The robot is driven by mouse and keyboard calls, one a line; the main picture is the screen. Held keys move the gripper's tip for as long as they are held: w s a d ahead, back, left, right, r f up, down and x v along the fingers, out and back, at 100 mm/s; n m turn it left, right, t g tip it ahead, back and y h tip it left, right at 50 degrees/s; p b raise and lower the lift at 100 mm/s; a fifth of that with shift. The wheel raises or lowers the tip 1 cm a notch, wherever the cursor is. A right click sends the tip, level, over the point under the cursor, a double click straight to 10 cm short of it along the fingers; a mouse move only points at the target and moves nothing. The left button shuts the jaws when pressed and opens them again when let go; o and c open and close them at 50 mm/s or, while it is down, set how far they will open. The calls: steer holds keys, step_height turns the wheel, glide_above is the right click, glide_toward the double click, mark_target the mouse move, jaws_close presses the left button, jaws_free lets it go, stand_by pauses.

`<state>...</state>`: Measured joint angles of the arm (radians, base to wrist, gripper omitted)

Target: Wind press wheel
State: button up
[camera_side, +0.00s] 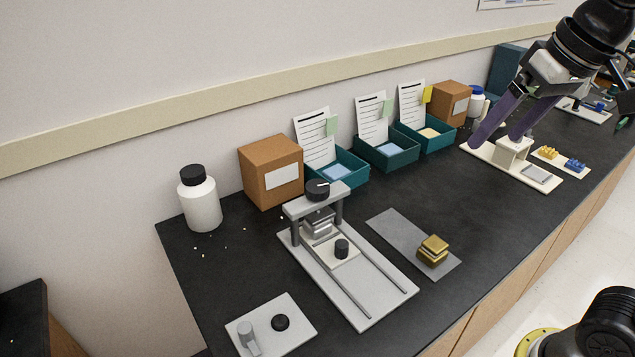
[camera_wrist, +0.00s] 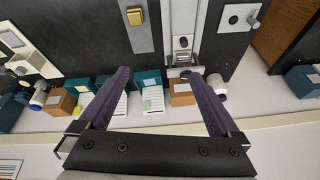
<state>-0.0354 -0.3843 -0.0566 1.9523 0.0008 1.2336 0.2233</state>
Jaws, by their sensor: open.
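The press (camera_side: 352,282) stands on the black bench, a light base plate with two rails and a grey bridge at its back. Its dark wheel (camera_side: 317,190) sits on top of the bridge, with a light mark on it. A metal block hangs under the bridge, and a small plate with a dark cylinder (camera_side: 342,248) lies on the rails. My gripper (camera_side: 498,138) is open and empty, high at the upper right, well apart from the press. In the wrist view its two purple fingers (camera_wrist: 158,78) are spread, and the press (camera_wrist: 183,22) shows beyond them.
A grey mat (camera_side: 388,228) with a brass block (camera_side: 433,250) lies right of the press. A small plate with a knob (camera_side: 270,325) lies in front. A white bottle (camera_side: 200,200), a cardboard box (camera_side: 270,170) and teal trays (camera_side: 388,153) line the wall. Another fixture (camera_side: 512,152) stands below my gripper.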

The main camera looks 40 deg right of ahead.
steer(key=w+a+r+g, duration=0.15)
steer(key=w+r, duration=0.25)
steer(key=w, duration=0.5)
steer(key=m+g, duration=0.1)
steer(key=g, duration=0.2)
glide_above(317, 186)
step_height(317, 186, down, 15)
step_height(317, 186, down, 13)
steer(key=shift+f, duration=0.15)
steer(key=c, duration=1.3)
steer(key=shift+c, duration=0.3)
